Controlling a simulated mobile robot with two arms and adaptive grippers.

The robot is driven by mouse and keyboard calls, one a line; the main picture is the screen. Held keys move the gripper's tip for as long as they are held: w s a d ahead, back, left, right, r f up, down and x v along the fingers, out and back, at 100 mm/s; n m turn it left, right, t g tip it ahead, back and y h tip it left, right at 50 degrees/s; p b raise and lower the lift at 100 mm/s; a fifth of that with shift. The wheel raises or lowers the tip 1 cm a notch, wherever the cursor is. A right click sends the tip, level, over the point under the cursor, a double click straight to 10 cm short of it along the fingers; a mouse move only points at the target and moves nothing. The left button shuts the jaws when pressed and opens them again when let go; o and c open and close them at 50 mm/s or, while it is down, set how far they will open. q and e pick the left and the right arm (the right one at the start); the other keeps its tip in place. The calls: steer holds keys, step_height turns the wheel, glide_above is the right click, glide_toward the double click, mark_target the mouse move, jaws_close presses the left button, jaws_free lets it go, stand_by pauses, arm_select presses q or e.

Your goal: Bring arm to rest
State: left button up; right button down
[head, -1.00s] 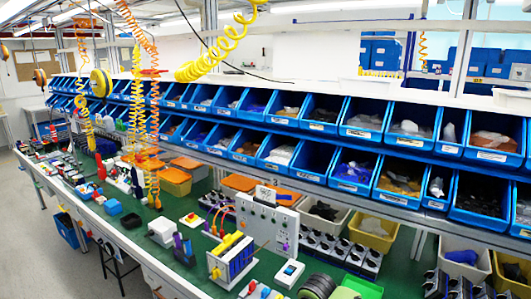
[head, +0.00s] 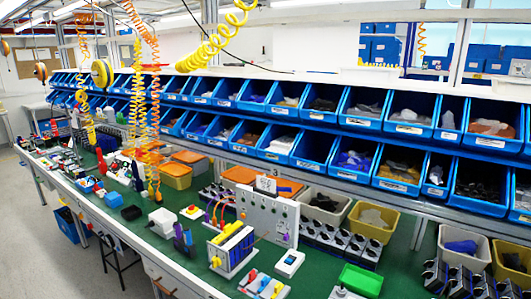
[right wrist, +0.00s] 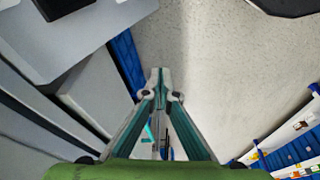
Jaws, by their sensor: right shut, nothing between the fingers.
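My right gripper (right wrist: 160,78) shows in the right wrist view. Its two fingers meet at the tips, with nothing between them. It points over a pale speckled floor (right wrist: 220,60), apart from any object. Neither gripper shows in the head view. There, a white panel box (head: 265,215) with knobs and small sockets stands on the green bench top (head: 185,252). I cannot tell from this distance how its knobs are turned.
In the head view, a module with yellow bars (head: 232,250), a small white switch box (head: 289,263) and a green tray (head: 361,279) stand on the bench. Rows of blue bins (head: 350,160) line the back. A bench edge with small parts (right wrist: 290,150) shows in the right wrist view.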

steer(key=s+d+f+m+h+b, duration=0.15)
steer(key=s+d+f, duration=0.25)
steer(key=s+f, duration=0.55)
steer(key=s+d+f+m+b, duration=0.1)
steer(key=s+d+f+m, duration=0.2)
steer(key=s+f, duration=0.65)
steer(key=s+d+f+m, duration=0.1)
steer(key=s, duration=0.9)
steer(key=s+d+f+g, duration=0.1)
steer(key=s+d+f, duration=0.1)
steer(key=s, duration=0.9)
steer(key=shift+f+m+b, duration=0.3)
steer(key=shift+m+b, duration=0.05)
steer(key=shift+f, duration=0.1)
